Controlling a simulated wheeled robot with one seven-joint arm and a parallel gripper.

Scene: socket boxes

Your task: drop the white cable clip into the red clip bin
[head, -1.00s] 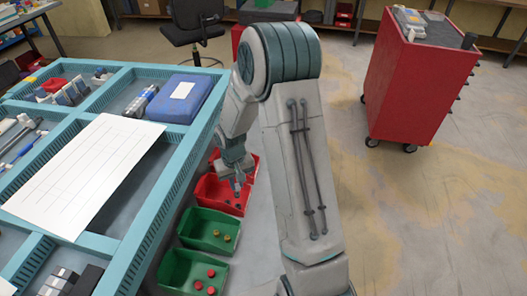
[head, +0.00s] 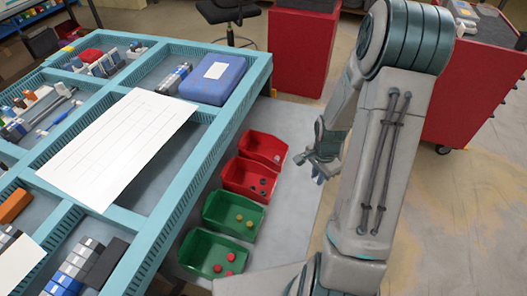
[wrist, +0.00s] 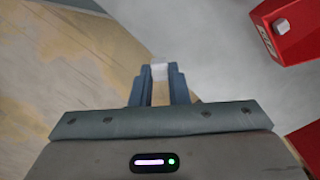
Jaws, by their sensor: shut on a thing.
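My gripper (head: 311,165) is to the right of the red bins and apart from them in the head view. In the wrist view my gripper (wrist: 160,85) is shut on a small white piece, seemingly the white cable clip (wrist: 159,71), between its fingertips. The far red bin (head: 263,140) holds one small white piece (head: 276,158); this bin also shows at the top right of the wrist view (wrist: 292,48). The nearer red bin (head: 232,179) holds dark round pieces. I cannot read the bin labels.
Two green bins stand nearer, one with yellowish pieces (head: 215,216) and one with red pieces (head: 190,251). A teal compartment table (head: 160,235) lies to the left. A red cabinet (head: 303,55) stands behind. Bare floor shows to the right.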

